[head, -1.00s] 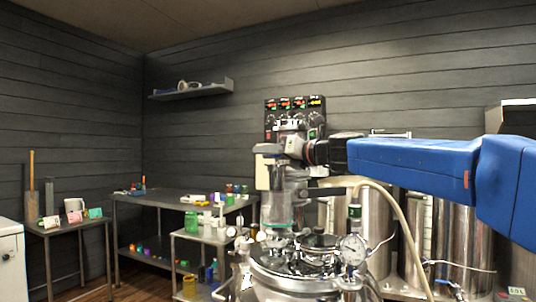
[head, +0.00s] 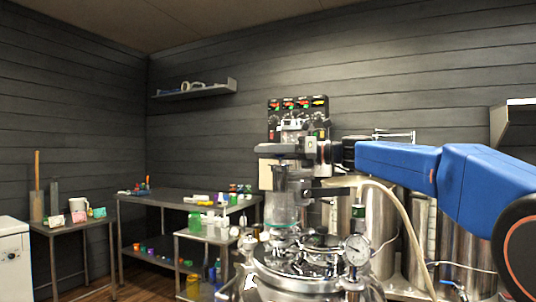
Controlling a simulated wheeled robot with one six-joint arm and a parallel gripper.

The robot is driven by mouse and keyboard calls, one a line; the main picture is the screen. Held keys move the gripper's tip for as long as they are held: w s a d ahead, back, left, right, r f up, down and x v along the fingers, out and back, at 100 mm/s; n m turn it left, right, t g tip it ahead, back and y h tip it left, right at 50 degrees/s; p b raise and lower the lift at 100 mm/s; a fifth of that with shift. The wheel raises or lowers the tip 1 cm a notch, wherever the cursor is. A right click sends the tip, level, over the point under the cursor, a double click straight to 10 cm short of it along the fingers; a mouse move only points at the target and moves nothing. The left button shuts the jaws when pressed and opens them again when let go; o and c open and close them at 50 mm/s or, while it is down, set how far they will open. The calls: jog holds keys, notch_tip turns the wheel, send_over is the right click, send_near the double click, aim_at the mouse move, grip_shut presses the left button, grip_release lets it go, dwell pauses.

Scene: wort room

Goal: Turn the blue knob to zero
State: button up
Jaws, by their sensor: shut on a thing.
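My gripper (head: 272,149) is in front of the lower part of the dark control panel (head: 298,104), at the end of my blue arm coming in from the right. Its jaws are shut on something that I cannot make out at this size. The panel has a row of lit red and green displays along its top and round dials below. I cannot pick out a blue knob; it may be hidden behind my gripper and wrist. A clear glass cylinder (head: 281,208) stands below the gripper, above the steel vessel.
The steel vessel (head: 310,262) with a round gauge (head: 356,250) and a pale hose (head: 408,222) fills the space under my arm. Tall steel tanks stand behind it. A steel table (head: 160,200) with bottles is at left. A shelf (head: 196,91) hangs on the wall.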

jog(key=o, duration=1)
jog(key=shift+o, duration=0.2)
jog(key=s+d, duration=0.3)
jog(key=d, duration=1.4)
jog(key=shift+c, duration=0.3)
